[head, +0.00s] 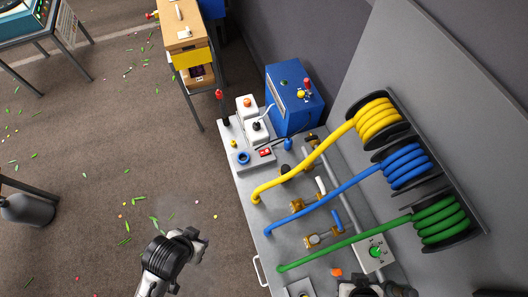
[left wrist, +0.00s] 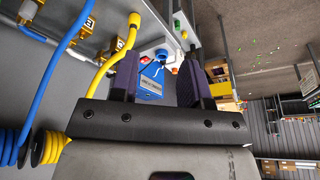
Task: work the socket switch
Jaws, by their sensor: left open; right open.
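A small red rocker (head: 265,152) sits on the grey bench beside a blue ring (head: 243,158) and white boxes (head: 256,130), one carrying an orange knob. A pale box with a green round part (head: 376,252) sits by the pipe. I cannot tell which of these is the socket switch. My left gripper (head: 200,240) is left of the bench, over the floor, its fingertips small in the head view. In the left wrist view its fingers (left wrist: 158,82) stand apart and empty, pointing towards the blue cabinet (left wrist: 151,86). My right gripper (head: 372,287) is open at the bottom edge, partly cut off.
The blue cabinet (head: 294,97) stands at the far end. A wooden cabinet (head: 184,30) stands beyond. The floor (head: 90,170) left of the bench is mostly clear, with scattered bits.

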